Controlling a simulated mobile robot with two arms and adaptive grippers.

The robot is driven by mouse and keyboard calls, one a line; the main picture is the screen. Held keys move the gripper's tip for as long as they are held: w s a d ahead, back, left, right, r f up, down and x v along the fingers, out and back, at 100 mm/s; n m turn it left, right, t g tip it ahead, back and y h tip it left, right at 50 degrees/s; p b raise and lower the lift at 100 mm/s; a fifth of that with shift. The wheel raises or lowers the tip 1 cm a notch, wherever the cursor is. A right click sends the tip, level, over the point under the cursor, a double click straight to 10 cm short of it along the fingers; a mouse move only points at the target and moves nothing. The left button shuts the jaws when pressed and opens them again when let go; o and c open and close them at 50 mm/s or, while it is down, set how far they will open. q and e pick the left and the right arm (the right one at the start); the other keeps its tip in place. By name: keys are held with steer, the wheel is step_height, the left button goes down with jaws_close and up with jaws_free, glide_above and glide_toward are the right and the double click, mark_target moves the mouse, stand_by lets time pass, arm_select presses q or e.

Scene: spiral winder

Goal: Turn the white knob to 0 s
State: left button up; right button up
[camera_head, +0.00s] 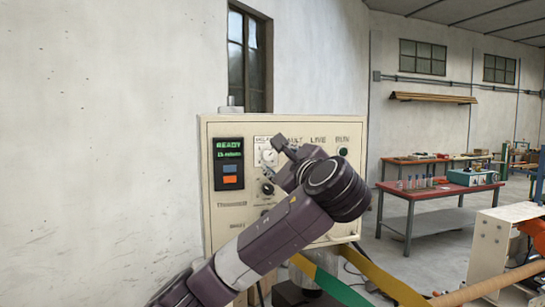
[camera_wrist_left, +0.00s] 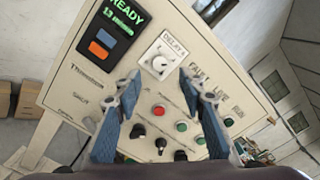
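The white knob (camera_head: 268,156) is on the upper middle of the cream control panel (camera_head: 225,212), under a "DELAY" label. In the left wrist view the white knob (camera_wrist_left: 159,63) sits on a square white dial plate, ahead of and between the fingertips. My left gripper (camera_head: 279,147) is close in front of the panel by the knob. In the left wrist view my left gripper (camera_wrist_left: 157,78) has its two blue-grey fingers spread wide, with nothing between them. The dial's numbers are too small to read. My right gripper is not in view.
A display (camera_head: 229,150) reads "READY" above blue and orange buttons. Black knobs (camera_wrist_left: 138,131) and red and green buttons (camera_wrist_left: 182,127) sit lower on the panel. A red-topped table (camera_head: 440,189) stands farther right. Green and yellow bands (camera_head: 335,285) run below the panel.

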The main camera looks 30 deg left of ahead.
mark_target(269, 156)
arm_select(q)
steer(key=p+x, duration=0.3)
steer(key=x, duration=0.3)
steer(key=shift+w+a, duration=0.2)
steer(key=shift+w+a+f+p, duration=0.1)
steer(key=shift+w+a+p, duration=0.2)
steer(key=shift+a+p, duration=0.1)
steer(key=shift+d, duration=0.1)
jaws_close()
